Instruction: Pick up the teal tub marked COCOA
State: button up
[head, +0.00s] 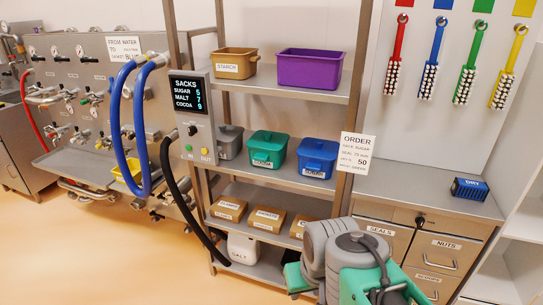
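A teal-green lidded tub (267,150) stands on the middle shelf of the steel rack, between a grey tub (230,142) on its left and a blue lidded tub (317,157) on its right. A small white label is on its front; the print is too small to read surely. The tub looks upright and its front is unobstructed. Parts of my own grey and green arm show at the bottom right, in front of the rack. No gripper fingers can be made out.
The steel rack (285,180) has a tan tub (236,63) and a purple bin (309,69) on top, several brown boxes below. Rack posts, a control box (191,118) and an ORDER sign (355,153) flank the middle shelf. Open floor (100,250) lies left.

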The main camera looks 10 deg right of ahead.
aim_at(258, 157)
jog(key=z, duration=0.2)
jog(key=i, duration=1.15)
jog(key=u, duration=2.5)
